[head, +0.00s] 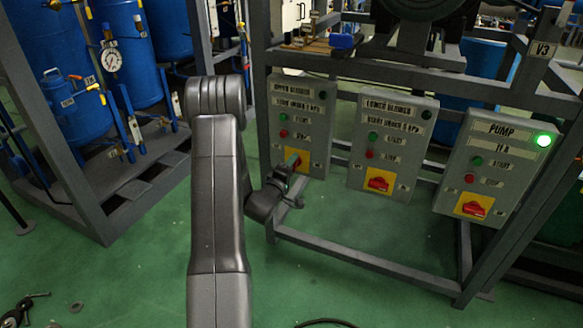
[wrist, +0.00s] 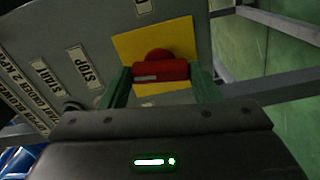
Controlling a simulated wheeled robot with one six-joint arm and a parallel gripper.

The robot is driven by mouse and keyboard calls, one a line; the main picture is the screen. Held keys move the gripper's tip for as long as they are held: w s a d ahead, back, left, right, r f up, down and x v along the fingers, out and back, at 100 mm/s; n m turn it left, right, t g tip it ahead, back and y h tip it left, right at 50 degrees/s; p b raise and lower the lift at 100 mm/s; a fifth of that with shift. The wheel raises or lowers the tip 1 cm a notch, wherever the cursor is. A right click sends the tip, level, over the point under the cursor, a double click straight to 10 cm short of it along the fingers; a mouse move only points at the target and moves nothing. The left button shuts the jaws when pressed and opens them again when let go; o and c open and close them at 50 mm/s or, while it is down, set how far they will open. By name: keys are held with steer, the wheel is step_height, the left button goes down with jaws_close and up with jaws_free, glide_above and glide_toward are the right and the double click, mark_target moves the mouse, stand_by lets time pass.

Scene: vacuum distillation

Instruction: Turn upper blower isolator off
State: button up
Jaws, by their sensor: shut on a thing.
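The upper blower panel (head: 300,125) is the grey box at the left of a row of three, with a yellow isolator plate low on its front. In the wrist view the red isolator handle (wrist: 160,71) lies across the picture on its yellow plate (wrist: 182,40). My gripper (wrist: 162,84) has its green fingers at the two ends of this handle and is shut on it. In the head view my gripper (head: 292,166) reaches the panel from the lower left and mostly hides the handle. The upper blower's lamp (head: 322,95) looks dark.
The lower blower panel (head: 390,140) and the pump panel (head: 495,165) stand to the right, each with a red isolator handle. A grey frame rail (head: 360,263) runs low in front. Green floor (head: 345,220) is open.

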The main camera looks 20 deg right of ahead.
steer(key=shift+n, duration=0.9)
steer(key=o, duration=1)
steer(key=shift+a, duration=0.1)
steer(key=p+v, duration=0.1)
steer(key=v, duration=1.2)
steer(key=shift+s+a+p, duration=0.2)
steer(key=shift+a+p, duration=0.1)
steer(key=b+x, duration=0.1)
steer(key=x, duration=1.3)
steer(key=shift+s, duration=0.1)
